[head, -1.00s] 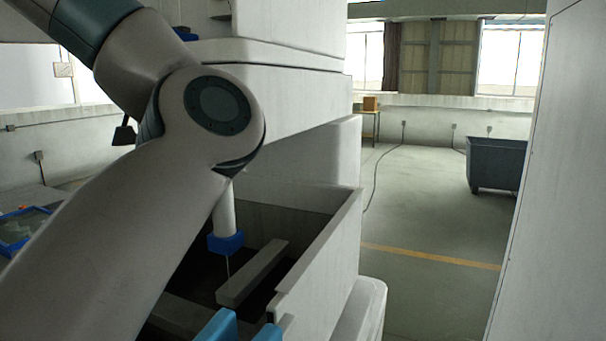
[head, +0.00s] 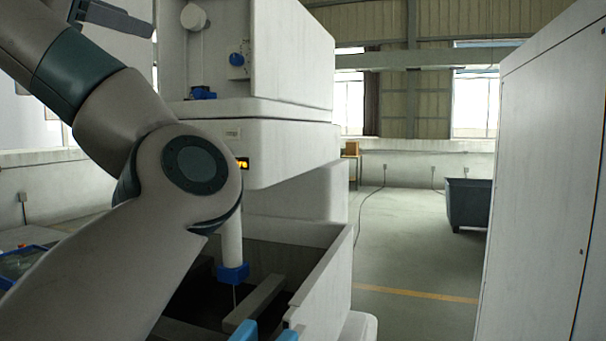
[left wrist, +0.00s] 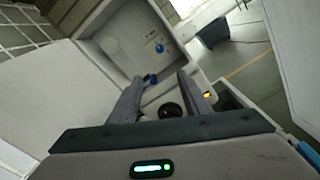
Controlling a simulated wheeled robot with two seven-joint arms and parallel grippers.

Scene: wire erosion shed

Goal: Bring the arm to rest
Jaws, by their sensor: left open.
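My left arm rises in the left of the head view, with its bent elbow in front of the machine. A dark part of my left gripper (head: 120,16) shows at the top left edge, up in the air beside the machine's upper housing. In the left wrist view the two dark grey fingers of this gripper (left wrist: 160,84) stand apart with nothing held between them. A dark round shape shows low between them; I cannot tell what it is. My right gripper is in neither view.
The wire erosion machine (head: 285,155) stands close by, with an open tank (head: 325,270) below. Blue blocks (head: 243,331) show at the bottom. A tall white cabinet (head: 545,190) bounds the right. A dark bin (head: 468,203) stands behind; the floor between is clear.

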